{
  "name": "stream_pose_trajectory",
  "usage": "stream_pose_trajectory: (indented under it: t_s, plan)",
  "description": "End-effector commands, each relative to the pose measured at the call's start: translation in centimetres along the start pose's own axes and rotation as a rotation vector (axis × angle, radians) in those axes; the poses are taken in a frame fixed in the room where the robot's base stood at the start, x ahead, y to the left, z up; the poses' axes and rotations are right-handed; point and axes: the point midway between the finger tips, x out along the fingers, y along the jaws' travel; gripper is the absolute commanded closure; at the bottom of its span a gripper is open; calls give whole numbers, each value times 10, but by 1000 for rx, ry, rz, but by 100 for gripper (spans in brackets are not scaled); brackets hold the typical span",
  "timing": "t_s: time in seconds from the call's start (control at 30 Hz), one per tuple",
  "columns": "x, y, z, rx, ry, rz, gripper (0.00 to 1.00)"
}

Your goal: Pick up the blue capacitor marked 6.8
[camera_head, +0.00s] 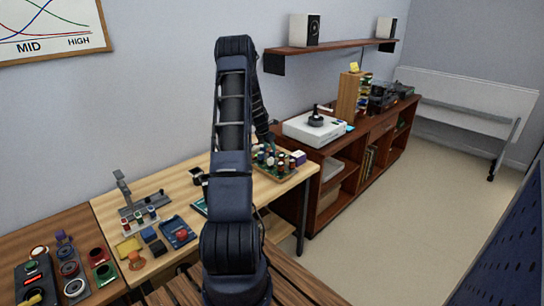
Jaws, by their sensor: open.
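A wooden tray (281,178) with several small upright cylindrical parts stands at the right end of the light wooden bench. The parts are dark, white, green and reddish, and too small for any marking to be read. I cannot tell which is the blue capacitor marked 6.8; my arm may hide part of the tray's left side. My arm rises in the middle of the view and bends down behind to the right. My gripper (269,142) is at its end, small and dark, just above or among the parts at the tray's back. It is open; I see nothing held.
A white turntable (314,129) stands on the brown cabinet (325,175) to the right. A shelf (335,49) with two speakers hangs above. Small tools and colored parts lie on the bench's left. The floor (385,220) at right is clear.

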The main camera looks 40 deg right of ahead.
Motion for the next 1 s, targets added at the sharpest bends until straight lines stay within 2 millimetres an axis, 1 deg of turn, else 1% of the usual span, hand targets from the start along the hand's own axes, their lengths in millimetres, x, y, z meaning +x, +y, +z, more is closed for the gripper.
stream_pose_trajectory:
  t_s: [0.07,0.3,0.4,0.67,0.7,0.77,0.9,1.0]
  plan:
    - [5,-1,0,0,1,-1,51]
    - [37,-3,-1,0,2,-2,51]
    - [46,-3,0,1,1,0,51]
    - [49,-2,0,1,1,1,51]
    - [49,-2,-1,0,1,1,59]
    - [49,-2,-1,0,1,1,71]
    - [49,-2,-1,0,1,1,98]
    - [49,-2,-1,0,1,1,99]
